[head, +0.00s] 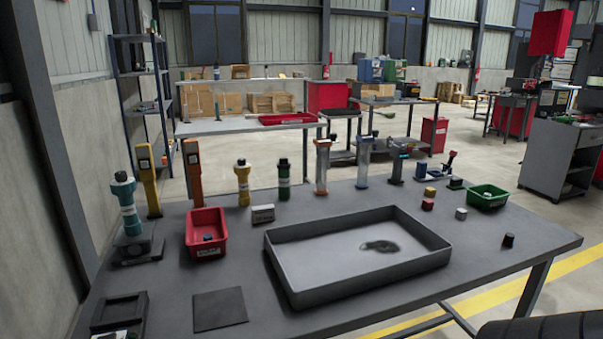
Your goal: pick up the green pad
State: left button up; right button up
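No thing shows plainly as a green pad. A flat dark grey square (220,310) lies at the table's front left. In the large grey tray (284,279), a dark greenish-grey patch (380,247) shows on the floor; I cannot tell whether it is an object or a mark. Neither of my grippers is in view.
A red bin (206,243) and a green bin (488,201) stand on the table (420,302). Several upright bottles and tools line its back edge, including a green cylinder (284,184). A black frame (120,311) lies front left. Bare tabletop shows right of the tray.

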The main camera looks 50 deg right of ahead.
aim_at(455, 183)
jog(key=z, duration=2.45)
